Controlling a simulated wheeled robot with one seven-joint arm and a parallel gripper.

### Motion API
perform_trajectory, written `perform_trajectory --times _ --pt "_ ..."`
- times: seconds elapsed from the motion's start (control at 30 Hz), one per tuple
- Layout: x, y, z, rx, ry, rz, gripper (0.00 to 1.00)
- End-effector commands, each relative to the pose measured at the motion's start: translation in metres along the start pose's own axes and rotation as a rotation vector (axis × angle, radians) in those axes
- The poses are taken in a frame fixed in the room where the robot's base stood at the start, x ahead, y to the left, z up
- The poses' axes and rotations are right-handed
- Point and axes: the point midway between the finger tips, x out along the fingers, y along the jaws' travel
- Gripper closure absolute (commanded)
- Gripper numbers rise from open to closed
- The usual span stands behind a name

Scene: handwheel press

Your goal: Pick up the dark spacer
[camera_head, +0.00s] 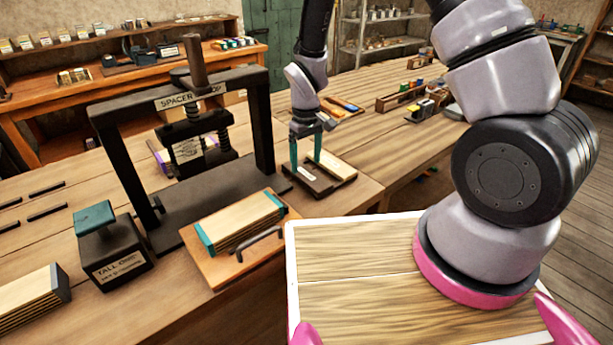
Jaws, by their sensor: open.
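The dark spacer (318,184) looks like a flat dark brown piece with a small pale label. It lies on the bench just right of the press frame, beside a light wooden strip (330,165). I cannot tell clearly where the dark piece ends and any dark holder under both begins. My gripper (306,163) points down over this spot with its two teal fingers apart. The left finger is by the dark piece and the right finger is near the light strip. Whether the fingertips touch either one is too small to tell.
A board (225,270) with a teal-ended wooden stack and a dark handle lies in front. A black block with a teal top (108,255) stands at left. Bench space (400,150) at right is clear.

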Motion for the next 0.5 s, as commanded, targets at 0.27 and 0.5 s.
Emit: perform_trajectory --times 0.27,0.5 --pt "0.034 0.000 0.001 0.001 -0.002 0.000 0.15" --pt "0.034 0.000 0.001 0.001 0.000 0.000 0.19"
